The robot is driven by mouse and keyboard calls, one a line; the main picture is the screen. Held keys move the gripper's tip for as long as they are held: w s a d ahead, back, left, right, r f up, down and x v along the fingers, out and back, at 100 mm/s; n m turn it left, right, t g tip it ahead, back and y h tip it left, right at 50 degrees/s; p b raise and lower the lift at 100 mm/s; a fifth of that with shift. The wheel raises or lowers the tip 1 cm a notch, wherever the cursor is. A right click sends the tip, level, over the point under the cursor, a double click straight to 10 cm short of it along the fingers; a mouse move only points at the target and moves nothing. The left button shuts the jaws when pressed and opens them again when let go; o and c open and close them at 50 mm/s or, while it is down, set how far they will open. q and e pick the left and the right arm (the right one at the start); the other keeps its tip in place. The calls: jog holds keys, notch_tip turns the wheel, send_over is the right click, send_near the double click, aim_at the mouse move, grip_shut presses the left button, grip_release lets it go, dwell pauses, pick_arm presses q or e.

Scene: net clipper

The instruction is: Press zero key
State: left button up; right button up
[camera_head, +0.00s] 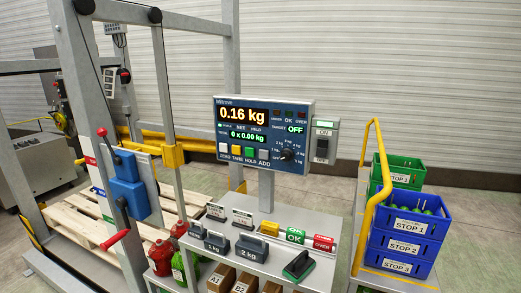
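The zero key is the white square key (223,148) at the lower left of the blue scale panel (218,122), above the label ZERO. A yellow TARE key (237,150) and a green HOLD key (250,153) sit to its right. The main display (243,115) reads 0.16 kg in orange. The smaller display (247,135) reads 0 x 0.00 kg in green. Nothing covers the zero key. Neither of my grippers is in view.
A metal bench below the panel holds grey weights (249,250) and a green-and-black block (299,265). Blue crates (405,245) and a yellow rail (378,190) stand at right. A blue lever box (130,198) on a post stands at left, before a wooden pallet (82,222).

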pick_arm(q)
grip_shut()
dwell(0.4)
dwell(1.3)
